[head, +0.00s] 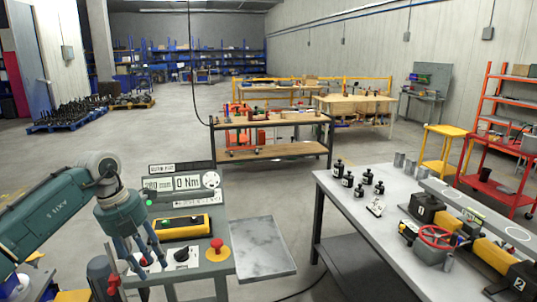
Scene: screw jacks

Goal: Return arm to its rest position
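My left arm comes in from the left with a teal link. Its gripper (132,272) hangs fingers down in front of the control console (218,252). The console carries a display reading 0 Nm (187,183), a yellow box (182,227), a black knob (181,255) and a red mushroom button (217,249). My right arm and gripper are not in view. A yellow and black jack unit (492,255) with a red handwheel (435,237) lies on the right-hand table.
The grey table (345,190) at right holds several black weights (359,187) and grey cylinders (410,166). A bare grey plate (262,245) sticks out beside the console. A wooden-topped workbench (270,119) stands behind, with open floor (100,140) to its left.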

